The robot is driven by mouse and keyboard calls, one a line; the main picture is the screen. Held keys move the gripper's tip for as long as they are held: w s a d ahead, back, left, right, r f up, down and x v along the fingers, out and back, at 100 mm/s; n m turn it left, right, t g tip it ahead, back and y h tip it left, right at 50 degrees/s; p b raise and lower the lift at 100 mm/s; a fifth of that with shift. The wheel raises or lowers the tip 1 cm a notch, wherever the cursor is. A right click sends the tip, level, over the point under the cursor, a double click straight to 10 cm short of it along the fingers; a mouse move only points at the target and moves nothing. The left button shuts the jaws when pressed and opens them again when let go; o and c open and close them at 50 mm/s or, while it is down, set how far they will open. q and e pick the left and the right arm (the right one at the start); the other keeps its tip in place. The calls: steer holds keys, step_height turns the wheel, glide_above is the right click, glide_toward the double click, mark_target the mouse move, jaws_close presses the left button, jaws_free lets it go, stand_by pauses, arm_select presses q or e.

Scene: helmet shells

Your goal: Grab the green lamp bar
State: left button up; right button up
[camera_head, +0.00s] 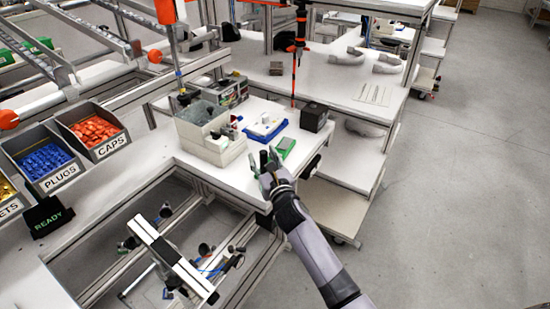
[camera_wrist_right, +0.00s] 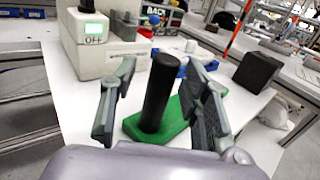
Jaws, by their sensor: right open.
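A flat green piece (camera_head: 286,145), which looks like the green lamp bar, lies on the white bench near its front edge. In the right wrist view the green piece (camera_wrist_right: 180,122) lies flat, with a black cylinder (camera_wrist_right: 158,92) rising over it between my fingers. I cannot tell if the cylinder is part of it. My right gripper (camera_head: 265,158) is open beside the green piece in the head view. In the wrist view the fingers of my right gripper (camera_wrist_right: 160,100) stand apart on either side of the cylinder and appear not to touch it. My left gripper is out of view.
A beige machine (camera_head: 212,135) with an "OFF" display stands left of the gripper. A blue tray (camera_head: 266,127) and a black box (camera_head: 314,117) sit behind the green piece. Bins of blue plugs (camera_head: 45,162) and orange caps (camera_head: 94,130) stand at left. The floor at right is clear.

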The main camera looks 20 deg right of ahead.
steer(key=shift+c, duration=0.3)
jaws_close()
stand_by(0.6)
